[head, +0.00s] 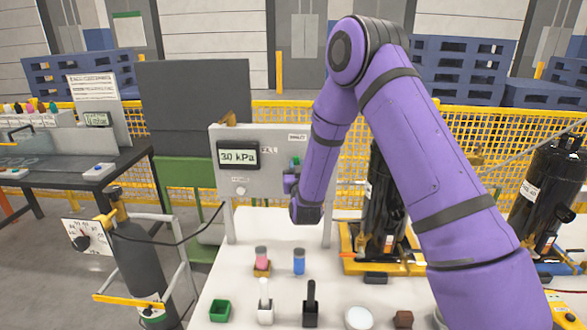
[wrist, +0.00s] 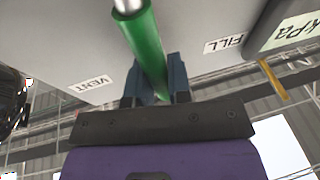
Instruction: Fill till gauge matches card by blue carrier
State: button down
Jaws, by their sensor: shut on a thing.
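The gauge (head: 238,156) on the grey panel (head: 262,190) reads about 30 kPa in the head view; a decimal point cannot be ruled out. In the wrist view my gripper (wrist: 155,85) is shut on a green lever handle (wrist: 147,40) on the panel. The lever lies between the VENT label (wrist: 92,84) and the FILL label (wrist: 224,43). A bit of the green handle (head: 295,160) shows in the head view beside my wrist. A dark compressor stands on a yellow carrier (head: 350,264). Another compressor (head: 548,185) stands at the right, its base partly blue. I cannot make out the target card.
A gas cylinder (head: 145,265) with a dial and a hose stands at the left. The white table holds a green box (head: 220,310), a pink vial (head: 261,256), a blue vial (head: 299,262) and other small items. Yellow mesh fencing runs behind.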

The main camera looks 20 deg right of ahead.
jog(key=shift+s+f, duration=0.1)
dwell(0.3)
jog(key=c, duration=1.1)
grip_release()
jog(key=shift+o, duration=0.2)
jog(key=v, duration=1)
jog(key=shift+s, duration=0.35)
jog(key=shift+f, duration=0.1)
